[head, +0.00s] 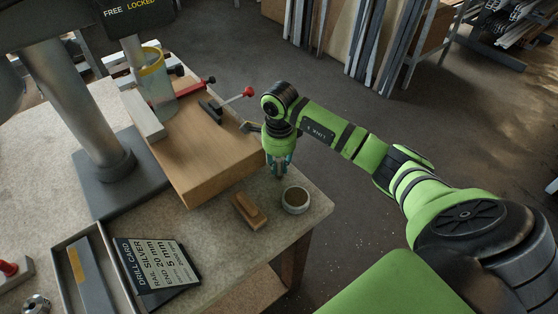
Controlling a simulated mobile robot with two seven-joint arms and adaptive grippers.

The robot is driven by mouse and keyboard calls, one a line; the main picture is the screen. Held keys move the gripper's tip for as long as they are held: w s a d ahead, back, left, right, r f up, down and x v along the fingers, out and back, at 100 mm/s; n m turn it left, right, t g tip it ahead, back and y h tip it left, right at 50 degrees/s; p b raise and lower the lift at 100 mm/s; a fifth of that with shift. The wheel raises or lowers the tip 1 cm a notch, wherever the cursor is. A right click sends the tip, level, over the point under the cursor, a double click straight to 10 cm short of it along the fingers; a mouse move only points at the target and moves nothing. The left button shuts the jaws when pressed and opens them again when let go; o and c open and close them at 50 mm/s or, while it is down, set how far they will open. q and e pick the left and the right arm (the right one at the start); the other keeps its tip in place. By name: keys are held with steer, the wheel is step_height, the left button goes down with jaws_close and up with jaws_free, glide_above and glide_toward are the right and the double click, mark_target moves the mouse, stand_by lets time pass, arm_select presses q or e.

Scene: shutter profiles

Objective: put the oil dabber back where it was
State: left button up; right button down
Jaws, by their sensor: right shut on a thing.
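My right gripper (279,172) points down over the right end of the bench, just behind a small round tin. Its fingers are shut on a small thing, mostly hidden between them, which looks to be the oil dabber. The round tin (295,200) has a pale rim and a brown inside. A small wooden block (249,212) with a raised strip lies on the bench to the left of the tin. My left gripper is not in view.
A large wooden block (205,170) with a red-knobbed clamp (235,101) stands left of my gripper. A drill card (157,266) and an open tray (62,247) lie at the front left. The bench (222,262) is clear in front of the small block.

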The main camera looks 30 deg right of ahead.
mark_target(279, 161)
steer(key=shift+f, duration=0.2)
steer(key=c, duration=1.1)
jaws_free()
steer(key=shift+r, duration=0.1)
steer(key=shift+r, duration=0.25)
steer(key=shift+w+r+b, duration=0.1)
steer(key=shift+r+b, duration=0.2)
steer(key=shift+r, duration=0.1)
step_height(279, 161, up, 10)
steer(key=b, duration=0.2)
steer(key=shift+f+b, duration=0.1)
steer(key=shift+b, duration=0.25)
steer(key=shift+s+r, duration=0.2)
steer(key=shift+r, duration=0.4)
